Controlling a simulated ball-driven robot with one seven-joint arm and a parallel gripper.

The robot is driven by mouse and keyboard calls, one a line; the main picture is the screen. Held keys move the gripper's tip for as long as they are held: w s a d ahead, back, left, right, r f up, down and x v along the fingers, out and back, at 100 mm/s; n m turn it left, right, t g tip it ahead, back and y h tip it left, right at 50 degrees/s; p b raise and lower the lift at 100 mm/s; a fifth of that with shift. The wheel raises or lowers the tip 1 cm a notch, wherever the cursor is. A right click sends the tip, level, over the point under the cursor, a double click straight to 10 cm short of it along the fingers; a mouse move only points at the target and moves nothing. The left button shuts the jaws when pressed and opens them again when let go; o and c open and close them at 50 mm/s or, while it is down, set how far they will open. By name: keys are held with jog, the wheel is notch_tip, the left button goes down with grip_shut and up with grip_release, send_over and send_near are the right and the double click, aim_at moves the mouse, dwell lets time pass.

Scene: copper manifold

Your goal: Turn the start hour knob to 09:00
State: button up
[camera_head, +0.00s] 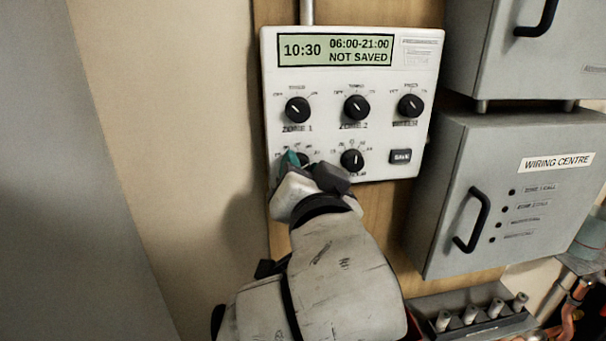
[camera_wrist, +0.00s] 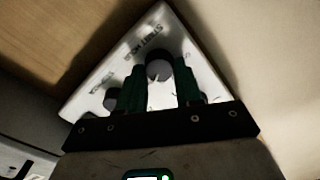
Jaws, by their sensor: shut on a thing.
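The white control panel (camera_head: 345,135) is on the wall, with a green display (camera_head: 335,50) reading 10:30, 06:00-21:00 and NOT SAVED. The start hour knob (camera_head: 305,158) is at the panel's lower left, mostly hidden behind my gripper (camera_head: 299,162). In the wrist view, the round dark knob (camera_wrist: 158,66) lies between the two green fingers of my gripper (camera_wrist: 160,74), beside the START HOUR lettering. The gripper is shut on this knob. The direction of its pointer cannot be read clearly.
A second lower knob (camera_head: 352,160) sits close to the right, then a dark SAVE button (camera_head: 401,156). A grey wiring centre box (camera_head: 520,190) stands right of the panel. The wall at left is clear.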

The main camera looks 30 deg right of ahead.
dwell(0.3)
jog(key=o, duration=1)
jog(key=shift+s, duration=0.1)
jog(key=shift+p+v, duration=2.35)
jog(key=shift+v, duration=2.95)
